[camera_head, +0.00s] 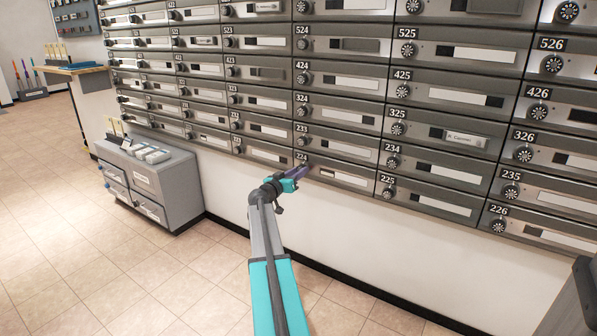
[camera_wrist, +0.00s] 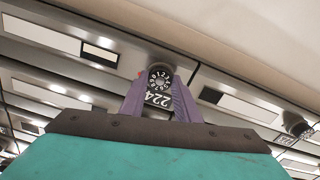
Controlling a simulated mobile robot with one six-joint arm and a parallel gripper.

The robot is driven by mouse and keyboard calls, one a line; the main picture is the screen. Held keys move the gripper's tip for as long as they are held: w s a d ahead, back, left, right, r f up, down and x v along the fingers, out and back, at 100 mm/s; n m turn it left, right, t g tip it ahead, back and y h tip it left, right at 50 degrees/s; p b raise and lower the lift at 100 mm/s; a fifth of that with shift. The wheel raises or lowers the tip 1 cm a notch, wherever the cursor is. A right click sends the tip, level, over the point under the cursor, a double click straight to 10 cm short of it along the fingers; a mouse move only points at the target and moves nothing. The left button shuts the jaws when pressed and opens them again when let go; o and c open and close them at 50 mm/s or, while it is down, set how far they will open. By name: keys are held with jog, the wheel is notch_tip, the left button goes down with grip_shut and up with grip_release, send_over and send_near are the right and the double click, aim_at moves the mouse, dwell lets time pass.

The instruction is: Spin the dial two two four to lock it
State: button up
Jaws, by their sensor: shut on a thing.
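The mailbox labelled 224 (camera_head: 345,178) sits in the bottom row of the wall of boxes in the head view. Its round black dial with white numbers (camera_wrist: 160,79) shows in the wrist view, with the 224 label (camera_wrist: 157,99) upside down beside it. My gripper (camera_head: 303,172) reaches up to the left end of this box. In the wrist view the two purple fingers of my gripper (camera_wrist: 160,88) stand on either side of the dial, closed on it. In the head view the dial is hidden behind the fingers. The box door looks flush with its neighbours.
Neighbouring dials, such as the one on box 225 (camera_head: 388,192), sit close by on the right. A grey cabinet (camera_head: 176,188) with small boxes on top stands at the left. The tiled floor (camera_head: 130,270) between is clear.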

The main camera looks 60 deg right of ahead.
jog(key=shift+r+p, duration=0.15)
jog(key=shift+p, duration=0.2)
jog(key=shift+f+m, duration=0.2)
jog(key=shift+m, duration=17.1)
jog(key=o, duration=1)
